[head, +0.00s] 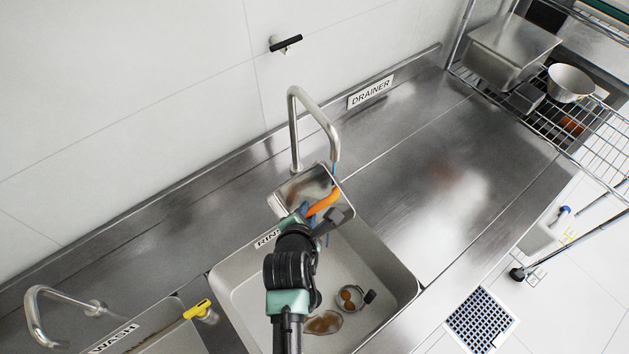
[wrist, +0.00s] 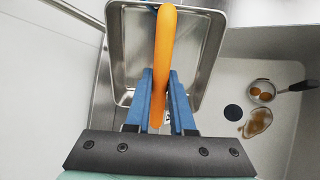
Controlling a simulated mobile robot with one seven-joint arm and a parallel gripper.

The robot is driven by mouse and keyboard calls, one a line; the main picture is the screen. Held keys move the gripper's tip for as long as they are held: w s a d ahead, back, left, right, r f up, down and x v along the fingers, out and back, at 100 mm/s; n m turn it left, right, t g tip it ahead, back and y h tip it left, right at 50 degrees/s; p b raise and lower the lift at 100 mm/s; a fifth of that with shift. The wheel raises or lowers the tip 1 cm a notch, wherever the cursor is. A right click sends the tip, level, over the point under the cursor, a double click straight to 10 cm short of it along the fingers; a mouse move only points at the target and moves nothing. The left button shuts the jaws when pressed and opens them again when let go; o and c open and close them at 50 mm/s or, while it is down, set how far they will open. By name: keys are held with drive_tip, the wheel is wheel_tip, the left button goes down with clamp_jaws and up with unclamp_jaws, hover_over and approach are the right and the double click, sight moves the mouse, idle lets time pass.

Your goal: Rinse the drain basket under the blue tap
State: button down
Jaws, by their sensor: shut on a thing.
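My gripper (head: 318,212), with blue fingers, is shut on a long orange handle-like piece (head: 325,201), also seen between the fingers in the wrist view (wrist: 164,60). A rectangular steel pan (wrist: 120,60) lies behind it; I cannot tell whether it is joined to the orange piece. In the head view the pan (head: 290,190) is just under the spout of the curved tap (head: 294,130), where a thin blue streak shows. A small round basket with a dark handle (head: 352,297), likely the drain basket, lies on the sink floor with brown balls inside.
A second tap (head: 35,310) and a yellow item (head: 197,309) are at left. The drainer counter (head: 430,190) at right is clear, with a wire rack (head: 600,130) beyond.

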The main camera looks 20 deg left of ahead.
drive_tip(key=shift+s+d+r+p, duration=0.15)
drive_tip(key=shift+s+p, duration=0.6)
drive_tip(key=shift+s, duration=1)
drive_tip(key=p+v, duration=0.6)
drive_tip(key=shift+s, duration=0.2)
idle(0.4)
